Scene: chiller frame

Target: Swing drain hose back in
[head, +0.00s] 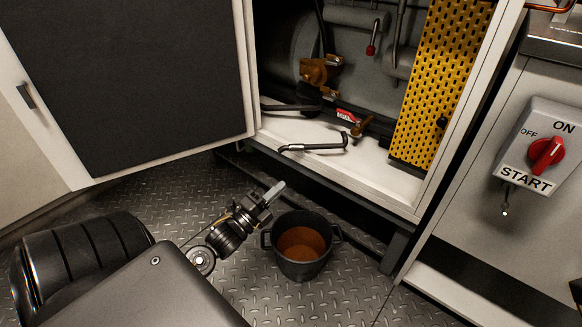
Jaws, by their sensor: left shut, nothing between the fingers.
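The drain hose (318,147) looks like a dark bent tube low in the open cabinet. Its grey end points left, near the front edge of the white cabinet floor, and its other end bends up near a brass-coloured fitting (360,126). My left gripper (277,190) is shut and empty. It is below and left of the hose, apart from it, in front of the cabinet and just above and left of the bucket in the picture. My right gripper is not in view.
A black two-handled bucket (301,268) with brown liquid stands on the metal plate floor. The cabinet door (120,80) is swung open at left. A yellow perforated panel (440,85) stands inside at right. A switch box with a red knob (547,152) is at far right.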

